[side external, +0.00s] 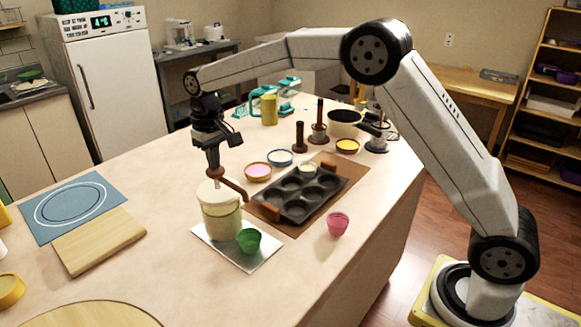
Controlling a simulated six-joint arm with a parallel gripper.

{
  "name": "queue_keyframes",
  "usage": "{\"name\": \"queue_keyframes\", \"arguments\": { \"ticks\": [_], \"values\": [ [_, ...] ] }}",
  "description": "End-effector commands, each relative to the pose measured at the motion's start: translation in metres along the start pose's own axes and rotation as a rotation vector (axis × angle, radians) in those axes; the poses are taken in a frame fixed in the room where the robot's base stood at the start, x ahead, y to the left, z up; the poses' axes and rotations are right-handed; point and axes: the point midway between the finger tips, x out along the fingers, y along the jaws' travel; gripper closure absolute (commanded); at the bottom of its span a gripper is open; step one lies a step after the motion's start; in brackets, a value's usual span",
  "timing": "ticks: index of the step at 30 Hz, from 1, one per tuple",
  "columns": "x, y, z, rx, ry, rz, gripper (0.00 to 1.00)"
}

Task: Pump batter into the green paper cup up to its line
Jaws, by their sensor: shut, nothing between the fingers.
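The batter pump is a clear jar (221,222) of pale batter with a cream lid and a brown head and spout (231,186). It stands on a light square plate (257,262). The green paper cup (249,241) stands upright on the same plate, close in front of the jar at its right. The spout reaches out to the right, and its tip shows above the cup in the picture. My gripper (214,168) is shut, pointing down at the top of the pump head; contact is hard to tell. The cup's line and any batter inside it are too small to make out.
A dark muffin tin (269,208) lies on a brown mat right of the pump, with one pale-filled well. A pink cup (337,224) stands in front of it. Bowls (258,171) sit behind. A cutting board (100,241) and blue mat (105,188) lie left. The counter's front middle is clear.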

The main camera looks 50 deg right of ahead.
Motion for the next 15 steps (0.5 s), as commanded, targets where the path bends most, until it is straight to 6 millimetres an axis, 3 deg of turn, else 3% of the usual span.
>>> {"name": "queue_keyframes", "arguments": {
  "ticks": [15],
  "values": [
    [0.013, 0.0, 0.0, 0.0, -0.001, 0.0, 1.0]
  ]
}}
